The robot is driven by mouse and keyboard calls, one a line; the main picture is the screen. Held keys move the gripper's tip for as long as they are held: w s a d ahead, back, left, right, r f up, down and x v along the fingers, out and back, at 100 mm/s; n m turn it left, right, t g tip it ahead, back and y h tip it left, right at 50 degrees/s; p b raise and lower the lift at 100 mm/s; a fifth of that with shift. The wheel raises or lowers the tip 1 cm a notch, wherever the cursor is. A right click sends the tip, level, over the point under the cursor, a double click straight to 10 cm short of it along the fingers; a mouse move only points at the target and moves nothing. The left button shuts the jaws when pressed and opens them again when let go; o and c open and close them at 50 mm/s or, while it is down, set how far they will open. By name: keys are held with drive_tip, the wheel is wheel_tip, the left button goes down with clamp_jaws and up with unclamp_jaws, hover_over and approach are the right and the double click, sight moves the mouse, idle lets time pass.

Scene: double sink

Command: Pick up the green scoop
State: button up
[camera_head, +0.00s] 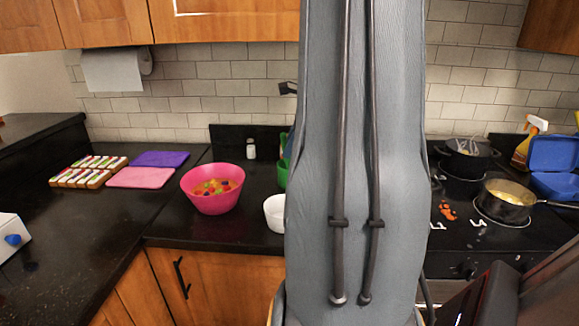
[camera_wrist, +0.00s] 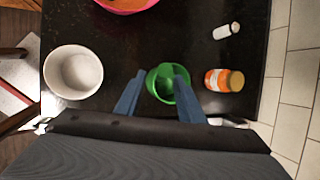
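The green scoop (camera_wrist: 163,86) stands on the black counter in the wrist view, its round mouth facing the camera. My gripper (camera_wrist: 158,72) is open, with one blue finger at the scoop's left and the other overlapping its right part. I cannot tell whether either finger touches it. In the head view, a sliver of green (camera_head: 283,174) shows beside my grey arm, which hides most of it. My fingers are hidden in the head view.
A white-capped shaker (camera_wrist: 226,31) is farther right. A pink bowl (camera_head: 213,201) holds colourful pieces. A stove with a pan (camera_head: 505,205) is at right.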

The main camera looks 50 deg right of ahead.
sight(286, 160)
drive_tip(key=shift+p+x, duration=0.45)
drive_tip(key=shift+x, duration=1.35)
drive_tip(key=shift+w+r, duration=0.1)
drive_tip(key=shift+w, duration=0.05)
drive_tip(key=shift+c, duration=0.4)
clamp_jaws()
